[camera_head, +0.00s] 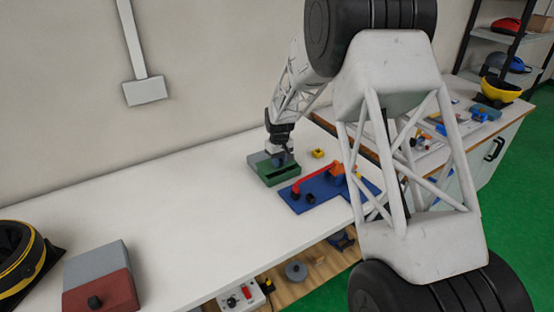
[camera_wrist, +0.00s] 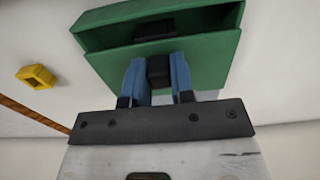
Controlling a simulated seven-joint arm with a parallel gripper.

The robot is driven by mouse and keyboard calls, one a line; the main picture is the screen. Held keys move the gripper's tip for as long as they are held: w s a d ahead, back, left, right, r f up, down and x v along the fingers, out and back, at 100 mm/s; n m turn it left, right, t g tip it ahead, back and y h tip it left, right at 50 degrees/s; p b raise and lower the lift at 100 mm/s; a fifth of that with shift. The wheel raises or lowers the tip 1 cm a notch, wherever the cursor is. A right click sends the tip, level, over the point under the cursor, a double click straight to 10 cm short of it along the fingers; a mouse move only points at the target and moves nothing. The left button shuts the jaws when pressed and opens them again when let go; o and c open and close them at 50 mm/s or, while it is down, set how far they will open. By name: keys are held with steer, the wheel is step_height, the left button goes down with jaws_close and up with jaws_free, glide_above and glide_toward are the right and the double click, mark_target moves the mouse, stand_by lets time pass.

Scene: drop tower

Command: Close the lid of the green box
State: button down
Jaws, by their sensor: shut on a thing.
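The green box (camera_head: 283,178) stands on the white bench, with a grey part (camera_head: 257,158) at its back left. A dark opening shows in its top. In the wrist view, the green box (camera_wrist: 215,51) shows a long open gap, with a black piece inside it. My gripper (camera_wrist: 158,80) has its blue fingers on both sides of a black knob (camera_wrist: 158,69) on the green panel, shut on it. In the head view my gripper (camera_head: 281,157) is at the box top and hides the knob. How far the lid is open is unclear.
A blue board (camera_head: 300,201) with a red bar (camera_head: 316,176) lies close to the box's right. A small yellow block (camera_head: 318,154) sits behind it; it also shows in the wrist view (camera_wrist: 37,76). A red and grey box (camera_head: 98,257) stands far left. The bench between is clear.

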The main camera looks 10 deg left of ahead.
steer(key=shift+s+d, duration=1.05)
steer(key=shift+d, duration=0.05)
steer(key=c, duration=1)
jaws_free()
steer(key=shift+o, duration=0.2)
steer(key=shift+r, duration=0.1)
step_height(320, 180, up, 8)
steer(key=shift+f, duration=0.2)
steer(key=shift+r, duration=0.1)
